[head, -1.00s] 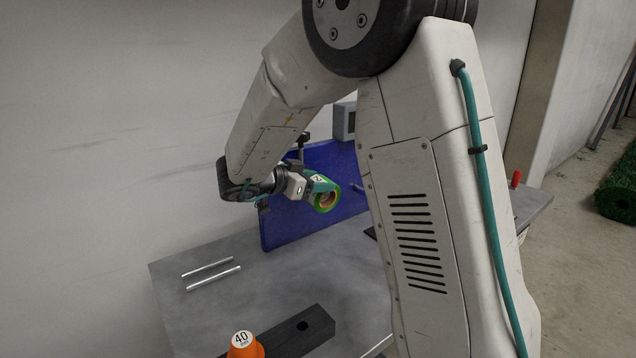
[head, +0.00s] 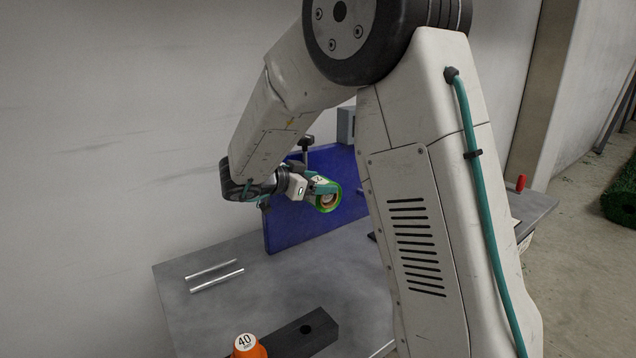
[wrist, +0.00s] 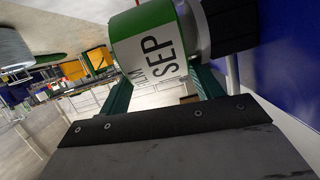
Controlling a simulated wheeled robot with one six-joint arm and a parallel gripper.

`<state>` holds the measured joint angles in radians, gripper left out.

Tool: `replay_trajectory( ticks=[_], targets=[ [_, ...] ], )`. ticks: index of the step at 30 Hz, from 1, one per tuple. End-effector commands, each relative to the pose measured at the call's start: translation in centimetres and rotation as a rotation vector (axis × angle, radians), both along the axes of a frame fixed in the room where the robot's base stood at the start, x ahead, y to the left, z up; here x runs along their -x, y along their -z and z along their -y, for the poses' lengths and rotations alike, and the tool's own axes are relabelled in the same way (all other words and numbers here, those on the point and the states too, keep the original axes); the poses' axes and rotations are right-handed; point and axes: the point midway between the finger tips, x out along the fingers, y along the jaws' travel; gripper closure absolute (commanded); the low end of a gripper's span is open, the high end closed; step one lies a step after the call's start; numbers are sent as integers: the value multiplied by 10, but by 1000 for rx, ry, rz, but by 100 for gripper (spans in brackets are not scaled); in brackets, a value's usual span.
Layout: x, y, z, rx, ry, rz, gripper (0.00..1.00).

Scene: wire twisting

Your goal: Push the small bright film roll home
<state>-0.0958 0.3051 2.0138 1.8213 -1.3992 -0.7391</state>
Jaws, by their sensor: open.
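The small bright film roll, green-edged with a round opening, is at the blue upright panel in the head view (head: 329,201). In the wrist view the roll (wrist: 150,50) shows a green band and a white label reading "SEP", with a dark cylindrical part (wrist: 232,22) to its right. My gripper (head: 318,186) is at the roll; its teal fingers reach toward the roll in the wrist view (wrist: 162,88). The jaws are open. The roll hides the fingertips, so I cannot tell whether they touch it.
The blue panel (head: 290,225) stands on a grey table (head: 225,315). Two thin metal rods (head: 214,277) lie at the left. An orange cone-shaped piece marked 40 (head: 249,347) and a black block (head: 305,332) are at the front. The table between rods and block is clear.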

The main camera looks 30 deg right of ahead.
Motion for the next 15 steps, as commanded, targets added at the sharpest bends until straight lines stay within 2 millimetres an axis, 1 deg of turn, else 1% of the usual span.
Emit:
replay_trajectory(
  ticks=[1, 5, 9, 12, 15],
  targets=[
    [-4, -2, -4, -1, -11, 6, 20],
    [-3, -7, -20, -1, -13, 8, 20],
    [-1, -15, -45, -1, -15, 9, 20],
    [1, -19, -59, 0, -11, 6, 20],
    [3, -22, -68, -1, -6, 4, 20]
  ],
)
